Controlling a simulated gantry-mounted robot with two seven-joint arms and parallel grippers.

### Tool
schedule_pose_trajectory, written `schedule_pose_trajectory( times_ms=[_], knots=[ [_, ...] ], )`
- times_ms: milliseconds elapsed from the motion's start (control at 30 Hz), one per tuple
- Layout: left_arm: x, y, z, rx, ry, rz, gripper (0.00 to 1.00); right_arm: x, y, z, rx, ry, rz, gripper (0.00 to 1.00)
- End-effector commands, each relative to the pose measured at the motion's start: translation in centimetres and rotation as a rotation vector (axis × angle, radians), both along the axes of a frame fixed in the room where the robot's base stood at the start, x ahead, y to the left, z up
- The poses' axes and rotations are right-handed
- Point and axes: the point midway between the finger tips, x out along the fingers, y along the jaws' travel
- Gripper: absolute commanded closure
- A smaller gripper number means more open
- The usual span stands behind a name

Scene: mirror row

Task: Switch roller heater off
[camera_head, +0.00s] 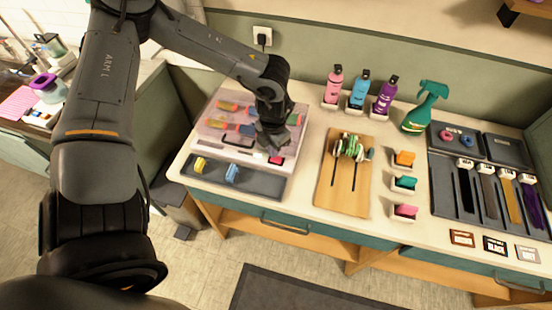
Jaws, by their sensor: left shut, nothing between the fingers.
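The roller heater (214,141) is a pale box with several orange, blue and green rollers on top, at the left end of the counter. On its front edge is a small red switch (276,160); its on or off position is too small to tell. My left gripper (275,148) is shut and empty, pointing down over the right front part of the heater, just behind the switch. I cannot tell whether the fingertips touch it. The gripper and wrist hide part of the heater's right side. My right gripper is out of view.
A dark tray (262,182) with a yellow and a blue clip lies in front of the heater. To the right are a wooden board (337,196), colored bottles (360,90), a green spray bottle (423,108) and hair swatches (488,195). A plugged socket (262,37) is behind.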

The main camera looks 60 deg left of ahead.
Motion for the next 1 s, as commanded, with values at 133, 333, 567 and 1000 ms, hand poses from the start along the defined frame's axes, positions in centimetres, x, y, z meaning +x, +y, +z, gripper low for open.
schedule_pose_trajectory(
  times_ms=[133, 333, 567, 1000],
  knots=[
    [0.00, 0.00, 0.00, 0.000, 0.000, 0.000, 1.00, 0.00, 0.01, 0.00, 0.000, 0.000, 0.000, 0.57],
    [0.00, 0.00, 0.00, 0.000, 0.000, 0.000, 1.00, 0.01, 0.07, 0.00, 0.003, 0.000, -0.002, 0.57],
    [0.00, 0.00, -0.12, 0.000, 0.000, 0.000, 1.00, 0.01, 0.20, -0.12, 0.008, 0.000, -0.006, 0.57],
    [0.00, 0.00, -0.72, 0.000, 0.000, 0.000, 1.00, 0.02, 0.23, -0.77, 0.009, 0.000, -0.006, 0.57]
  ],
)
